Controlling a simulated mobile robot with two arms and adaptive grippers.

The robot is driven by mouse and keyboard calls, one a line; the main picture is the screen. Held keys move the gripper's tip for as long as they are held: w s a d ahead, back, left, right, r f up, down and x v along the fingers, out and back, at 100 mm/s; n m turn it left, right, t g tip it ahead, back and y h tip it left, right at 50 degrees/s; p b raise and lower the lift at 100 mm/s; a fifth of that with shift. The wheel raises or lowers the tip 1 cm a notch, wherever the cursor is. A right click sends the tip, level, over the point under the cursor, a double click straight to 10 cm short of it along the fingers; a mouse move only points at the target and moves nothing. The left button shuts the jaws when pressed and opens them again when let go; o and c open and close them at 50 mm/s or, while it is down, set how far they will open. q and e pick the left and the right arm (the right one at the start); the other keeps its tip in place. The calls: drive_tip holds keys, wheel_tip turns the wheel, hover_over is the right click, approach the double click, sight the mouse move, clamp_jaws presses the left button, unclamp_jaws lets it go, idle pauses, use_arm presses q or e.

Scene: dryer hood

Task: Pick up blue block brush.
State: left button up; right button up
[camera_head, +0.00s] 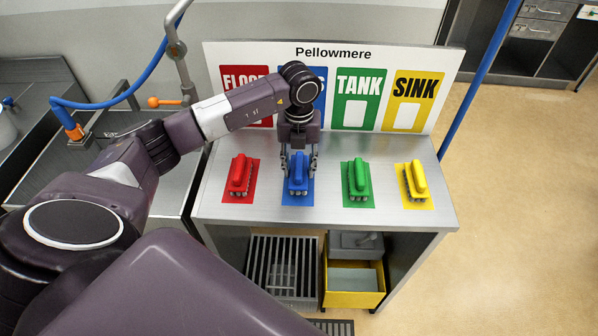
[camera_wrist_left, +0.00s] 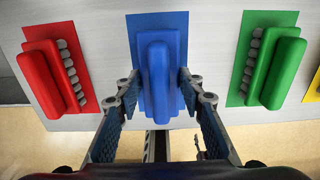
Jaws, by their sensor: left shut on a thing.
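The blue block brush (camera_head: 297,174) sits on its blue mat (camera_head: 298,200) on the steel table, second from the left in the row. My left gripper (camera_head: 299,168) reaches down over it with a finger on each side. In the left wrist view the blue brush (camera_wrist_left: 158,70) lies between the two fingers (camera_wrist_left: 159,85), which are shut on its body. I cannot tell any gap between brush and mat. My right gripper is not in view.
A red brush (camera_head: 239,175) stands left, a green brush (camera_head: 358,179) and a yellow brush (camera_head: 415,181) right, each on a matching mat. The Pellowmere sign board (camera_head: 333,52) rises behind. A sink with a blue hose (camera_head: 100,103) is at left.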

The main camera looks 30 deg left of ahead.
use_arm(q)
wheel_tip(320, 180, up, 11)
drive_tip(key=b, duration=0.3)
drive_tip(key=shift+w+r, duration=0.1)
drive_tip(key=shift+r, duration=0.05)
wheel_tip(320, 180, up, 7)
hover_over(300, 163)
drive_tip(key=shift+s+r, duration=0.1)
drive_tip(key=shift+s, duration=0.1)
drive_tip(key=o, duration=0.5)
drive_tip(key=shift+c, duration=1.7)
